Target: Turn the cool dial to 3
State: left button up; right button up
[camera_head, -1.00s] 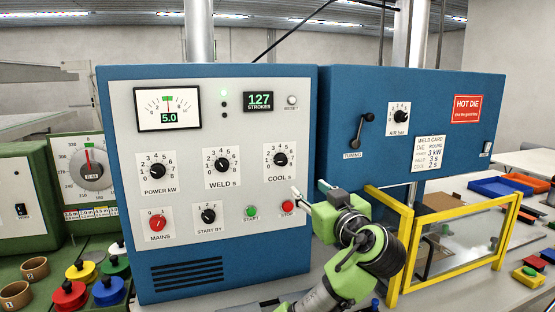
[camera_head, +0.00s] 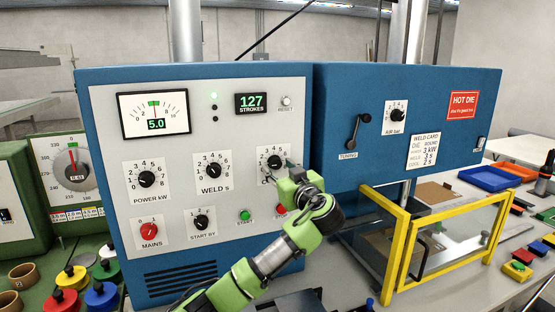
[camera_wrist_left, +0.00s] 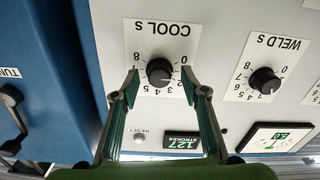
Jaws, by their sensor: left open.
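The cool dial (camera_head: 274,162) is a black knob on a white scale plate at the upper right of the welder's light front panel. My left gripper (camera_head: 284,170) is in front of it and covers the lower part of its plate and label. In the left wrist view, which is upside down, the cool dial (camera_wrist_left: 159,71) sits between the tips of my open left gripper (camera_wrist_left: 165,82). The fingers stand on either side of the knob; I cannot tell whether they touch it. My right gripper is not in view.
Beside it are the weld dial (camera_head: 213,170), power dial (camera_head: 147,179), start-by dial (camera_head: 201,222), red mains knob (camera_head: 149,231) and green start button (camera_head: 244,215). A yellow-framed guard (camera_head: 440,242) stands at right.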

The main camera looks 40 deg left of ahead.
pick_arm(q)
jog(key=shift+w+a+r, duration=0.15)
jog(key=shift+w+a, duration=0.25)
jog(key=shift+a, duration=0.2)
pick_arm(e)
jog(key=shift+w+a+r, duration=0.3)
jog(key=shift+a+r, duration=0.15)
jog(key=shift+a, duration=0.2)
pick_arm(q)
jog(key=shift+a, duration=0.1)
jog(key=shift+c, duration=0.4)
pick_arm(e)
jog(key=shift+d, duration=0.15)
pick_arm(q)
jog(key=c, duration=1)
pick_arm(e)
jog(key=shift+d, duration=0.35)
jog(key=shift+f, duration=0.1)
